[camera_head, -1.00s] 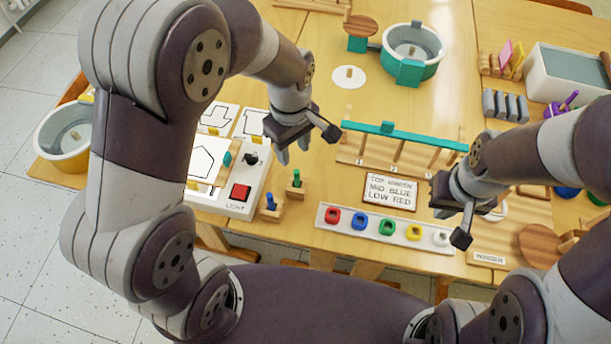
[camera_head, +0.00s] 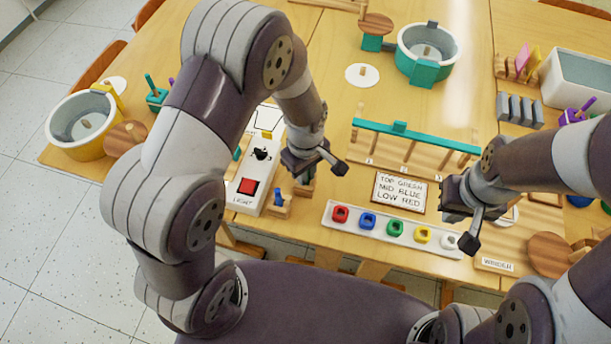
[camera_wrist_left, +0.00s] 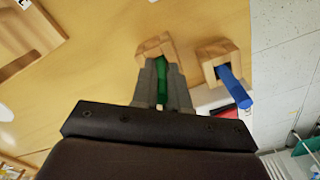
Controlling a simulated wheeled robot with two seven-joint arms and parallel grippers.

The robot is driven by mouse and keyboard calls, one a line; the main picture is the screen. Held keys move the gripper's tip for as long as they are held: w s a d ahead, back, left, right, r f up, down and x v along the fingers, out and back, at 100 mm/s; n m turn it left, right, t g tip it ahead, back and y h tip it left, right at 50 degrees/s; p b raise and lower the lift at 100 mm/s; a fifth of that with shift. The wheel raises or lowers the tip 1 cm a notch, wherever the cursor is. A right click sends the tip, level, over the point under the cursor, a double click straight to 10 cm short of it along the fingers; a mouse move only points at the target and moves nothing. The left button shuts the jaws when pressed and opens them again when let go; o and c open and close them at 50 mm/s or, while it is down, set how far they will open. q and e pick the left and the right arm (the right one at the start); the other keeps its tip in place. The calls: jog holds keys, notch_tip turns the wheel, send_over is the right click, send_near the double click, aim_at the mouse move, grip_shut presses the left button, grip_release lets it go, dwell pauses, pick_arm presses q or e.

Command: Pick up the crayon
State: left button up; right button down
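A green crayon (camera_wrist_left: 160,72) stands in a small wooden block (camera_wrist_left: 156,46) in the left wrist view. My left gripper (camera_wrist_left: 160,80) has its two grey fingers close against both sides of the crayon, with green filling the narrow gap, so it looks shut on it. In the head view my left gripper (camera_head: 303,178) hides most of this crayon and block. A blue crayon (camera_wrist_left: 235,88) leans in a second wooden block (camera_wrist_left: 218,57) beside it; it also shows in the head view (camera_head: 278,196). My right gripper (camera_head: 464,215) hovers near the sign; its finger opening is unclear.
A white box with a red button (camera_head: 248,187) stands left of the blocks. A white tray (camera_head: 340,228) of coloured pieces lies to the right, below a lettered sign (camera_head: 399,191). A teal-topped wooden rack (camera_head: 415,136) stands behind. The table's front edge is close.

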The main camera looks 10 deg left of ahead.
pick_arm(q)
grip_shut()
notch_tip(320, 180, up, 4)
jog(key=shift+w+r, duration=0.1)
jog(key=shift+r, duration=0.15)
jog(key=s+d+r, duration=0.3)
jog(key=d+r, duration=0.3)
jog(key=d, duration=0.5)
jog(key=shift+s+r, duration=0.25)
jog(key=shift+s, duration=0.1)
